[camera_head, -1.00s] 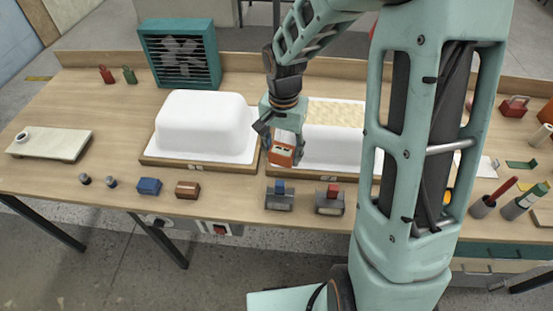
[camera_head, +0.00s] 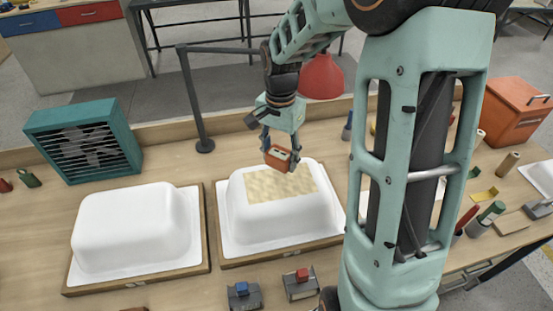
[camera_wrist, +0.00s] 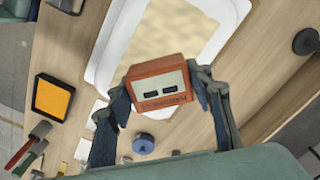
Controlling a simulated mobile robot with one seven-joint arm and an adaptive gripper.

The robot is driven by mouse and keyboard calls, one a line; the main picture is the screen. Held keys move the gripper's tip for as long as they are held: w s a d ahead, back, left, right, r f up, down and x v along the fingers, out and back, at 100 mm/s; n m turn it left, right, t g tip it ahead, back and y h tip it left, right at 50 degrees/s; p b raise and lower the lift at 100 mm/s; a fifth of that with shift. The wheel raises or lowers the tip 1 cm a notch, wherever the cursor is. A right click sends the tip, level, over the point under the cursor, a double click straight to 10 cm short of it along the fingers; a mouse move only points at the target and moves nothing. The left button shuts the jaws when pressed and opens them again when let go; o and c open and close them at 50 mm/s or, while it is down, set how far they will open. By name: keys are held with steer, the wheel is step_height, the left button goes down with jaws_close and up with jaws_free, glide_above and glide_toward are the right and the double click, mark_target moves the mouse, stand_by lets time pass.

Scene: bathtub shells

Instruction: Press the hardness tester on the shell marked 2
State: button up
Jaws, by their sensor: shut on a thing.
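Two upturned white bathtub shells rest on wooden boards. The left shell (camera_head: 135,228) is plain; the right shell (camera_head: 285,218) has a beige fibrous patch (camera_head: 280,184) on top. The small marks on the boards' front edges are not readable, so I cannot tell which is 2. My gripper (camera_head: 280,151) is shut on the orange-brown hardness tester (camera_head: 277,158), a small box held over the far part of the right shell's top. In the wrist view the tester (camera_wrist: 158,85) shows a pale face with two dark slots and unclear lettering. Any gap below it is unclear.
A teal fan unit (camera_head: 84,140) stands behind the left shell. Blocks with a blue top (camera_head: 244,295) and a red top (camera_head: 301,282) sit in front of the right shell. A red lamp-like shade (camera_head: 321,76) and a dark post (camera_head: 195,100) stand behind.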

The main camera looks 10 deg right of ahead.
mark_target(280, 183)
steer(key=shift+f+b, duration=2.1)
steer(key=shift+f, duration=0.85)
steer(key=shift+s+f+b, duration=0.1)
steer(key=shift+f+b, duration=0.4)
steer(key=shift+f, duration=0.1)
steer(key=shift+r, duration=0.1)
steer(key=shift+r+p, duration=2.4)
steer(key=shift+r, duration=1.1)
